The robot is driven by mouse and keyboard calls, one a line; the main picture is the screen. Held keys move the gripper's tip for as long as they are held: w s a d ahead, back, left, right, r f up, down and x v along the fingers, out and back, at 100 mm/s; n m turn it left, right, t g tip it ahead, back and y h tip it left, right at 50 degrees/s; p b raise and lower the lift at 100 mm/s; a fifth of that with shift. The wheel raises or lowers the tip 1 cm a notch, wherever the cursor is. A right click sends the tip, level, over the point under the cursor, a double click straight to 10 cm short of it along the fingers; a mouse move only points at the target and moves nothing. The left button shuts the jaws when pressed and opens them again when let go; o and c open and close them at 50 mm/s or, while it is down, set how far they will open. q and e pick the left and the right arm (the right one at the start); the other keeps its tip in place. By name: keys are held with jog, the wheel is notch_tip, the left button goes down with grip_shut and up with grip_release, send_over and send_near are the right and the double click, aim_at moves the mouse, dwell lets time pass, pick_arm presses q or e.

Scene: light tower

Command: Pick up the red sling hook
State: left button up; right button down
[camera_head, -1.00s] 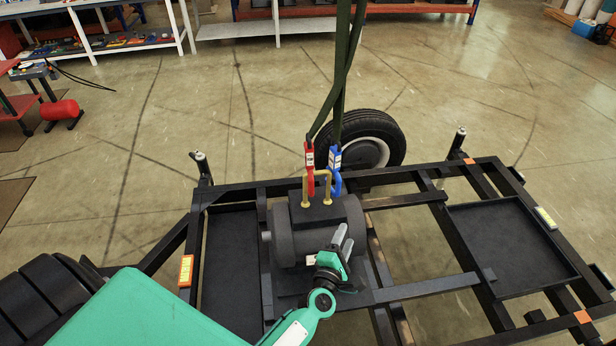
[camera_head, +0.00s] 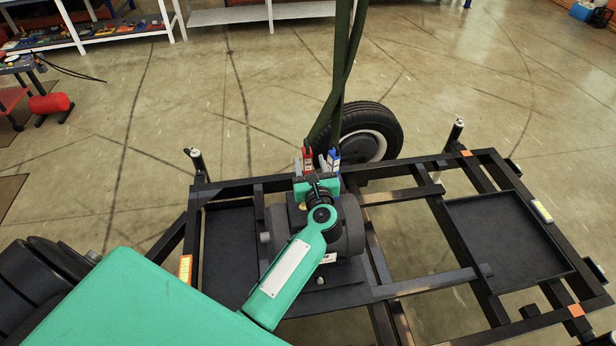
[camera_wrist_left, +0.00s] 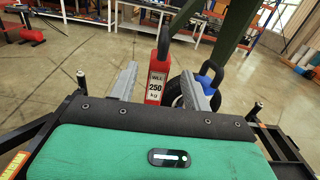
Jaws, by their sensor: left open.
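The red sling hook (camera_head: 307,156) hangs from dark green straps above the black motor-like block. In the left wrist view the red hook (camera_wrist_left: 157,75) is upright, marked "250 kg", and appears between my two open fingers. My left gripper (camera_head: 310,166) is open and close to the red hook; contact cannot be told. The blue hook (camera_head: 334,157) hangs just right of it. In the left wrist view the blue hook (camera_wrist_left: 208,75) shows partly behind the right finger. The hooks' lower ends and the gold bracket are hidden behind my gripper.
The dark green straps (camera_head: 342,70) rise above the hooks. A black frame (camera_head: 405,285) surrounds the black cylindrical block (camera_head: 345,235). A tyre (camera_head: 375,140) lies behind the frame. A short post (camera_head: 198,162) stands at its back left corner.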

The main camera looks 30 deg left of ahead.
aim_at(308, 157)
pick_arm(q)
jog(key=shift+w+a, duration=0.4)
jog(key=shift+w, duration=0.1)
jog(key=shift+w+a+r+p, duration=0.15)
jog(key=shift+w+r+p, duration=0.05)
jog(key=shift+p, duration=0.2)
jog(key=p+x, duration=0.2)
jog(key=x, duration=0.2)
jog(key=shift+w+a+f, duration=0.15)
jog(key=shift+w+a, duration=0.1)
jog(key=c, duration=1)
grip_shut()
jog(key=shift+r+p, duration=0.2)
jog(key=shift+p, duration=0.15)
